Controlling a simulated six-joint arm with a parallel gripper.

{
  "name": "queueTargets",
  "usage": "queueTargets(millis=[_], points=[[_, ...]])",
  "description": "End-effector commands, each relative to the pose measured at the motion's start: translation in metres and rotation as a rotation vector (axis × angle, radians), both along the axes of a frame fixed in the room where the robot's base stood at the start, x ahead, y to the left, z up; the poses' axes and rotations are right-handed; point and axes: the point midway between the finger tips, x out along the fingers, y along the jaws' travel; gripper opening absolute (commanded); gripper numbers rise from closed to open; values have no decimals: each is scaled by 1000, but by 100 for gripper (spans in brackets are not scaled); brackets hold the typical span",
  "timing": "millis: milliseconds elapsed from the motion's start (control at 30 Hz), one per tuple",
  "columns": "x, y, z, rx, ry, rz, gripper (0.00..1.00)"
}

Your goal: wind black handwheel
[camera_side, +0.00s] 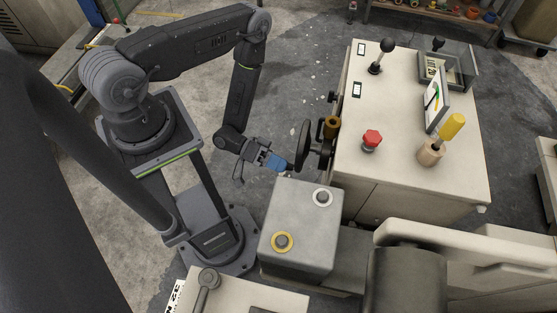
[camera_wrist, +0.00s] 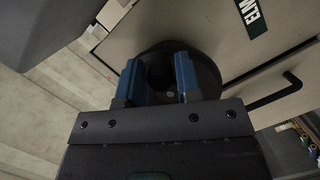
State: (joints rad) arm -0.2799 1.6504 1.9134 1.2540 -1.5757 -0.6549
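The black handwheel (camera_side: 303,146) is mounted on the left side of the pale machine cabinet, seen nearly edge-on in the side view. In the wrist view the handwheel (camera_wrist: 208,78) is a dark disc partly hidden behind my fingers. My gripper (camera_side: 288,167) has blue fingers and is close to the wheel's near lower side. In the wrist view my gripper (camera_wrist: 158,72) is open, its two fingers well apart. A dark rounded part of the wheel shows between them. I cannot tell whether it is a grip or the hub, nor whether the fingers touch the wheel.
A grey control box (camera_side: 300,240) with two ringed buttons stands just below my gripper. A red button (camera_side: 372,139) and a yellow-topped post (camera_side: 452,127) are on the cabinet top. A black bent handle (camera_wrist: 275,95) shows right of the wheel.

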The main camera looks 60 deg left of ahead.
Motion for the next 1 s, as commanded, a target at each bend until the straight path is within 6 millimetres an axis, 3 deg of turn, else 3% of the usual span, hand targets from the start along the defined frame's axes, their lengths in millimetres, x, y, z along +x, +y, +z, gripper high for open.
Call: queueTargets(millis=[200,467,1000], points=[[-1,-1,0,0,1,-3,51],[-3,1,0,0,3,-2,51],[-37,36,1,-1,4,0,51]])
